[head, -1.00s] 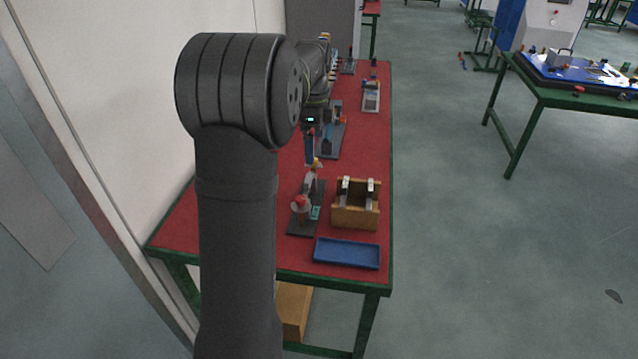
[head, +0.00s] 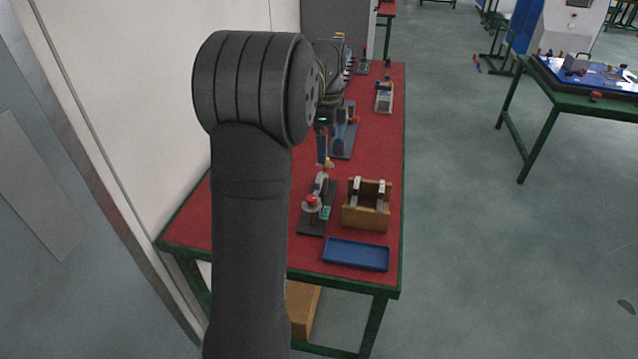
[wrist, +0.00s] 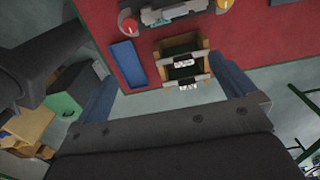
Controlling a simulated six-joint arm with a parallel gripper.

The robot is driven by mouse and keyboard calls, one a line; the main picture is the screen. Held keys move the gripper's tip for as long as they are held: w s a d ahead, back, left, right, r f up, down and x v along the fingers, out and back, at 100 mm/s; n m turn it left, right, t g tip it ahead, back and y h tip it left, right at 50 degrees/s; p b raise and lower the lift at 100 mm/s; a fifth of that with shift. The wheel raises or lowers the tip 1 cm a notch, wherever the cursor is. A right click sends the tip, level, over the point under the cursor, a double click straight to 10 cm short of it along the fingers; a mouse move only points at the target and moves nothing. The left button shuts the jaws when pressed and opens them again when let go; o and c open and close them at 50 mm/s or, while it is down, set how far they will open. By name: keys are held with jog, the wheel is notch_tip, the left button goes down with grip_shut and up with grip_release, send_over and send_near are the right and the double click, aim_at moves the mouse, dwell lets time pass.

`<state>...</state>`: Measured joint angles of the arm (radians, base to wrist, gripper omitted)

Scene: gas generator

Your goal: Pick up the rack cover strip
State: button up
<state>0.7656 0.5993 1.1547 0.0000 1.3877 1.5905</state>
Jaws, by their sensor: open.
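A wooden rack (head: 365,217) stands on the red table near its right edge. Two short dark-and-silver strips lie across its top, a left one (head: 355,189) and a right one (head: 381,192). In the wrist view the rack (wrist: 159,62) shows with strips at its middle (wrist: 183,62) and near end (wrist: 187,85). I cannot tell for sure which is the rack cover strip. My gripper (wrist: 163,75) is open, its blue fingers wide apart and empty, above the rack side of the table. In the head view a blue finger (head: 322,150) shows behind the rack, partly hidden by my arm.
A blue tray (head: 356,254) lies in front of the rack; it also shows in the wrist view (wrist: 128,62). A dark-based fixture with a red knob (head: 312,200) stands close left of the rack. More devices (head: 384,98) stand farther back. A wall borders the left.

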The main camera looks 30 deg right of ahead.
jog(key=shift+c, duration=0.4)
jog(key=c, duration=1.2)
jog(key=shift+c, duration=0.2)
jog(key=n+t+h, duration=0.3)
jog(key=n, duration=1.5)
send_near(319, 178)
jog(key=x, duration=0.2)
jog(key=a+x, duration=0.1)
jog(key=x, duration=0.2)
jog(key=shift+f, duration=0.1)
jog(key=shift+d+x, duration=0.25)
jog(key=shift+x, duration=1.05)
jog(key=shift+d+x, duration=0.3)
jog(key=shift+x, duration=0.95)
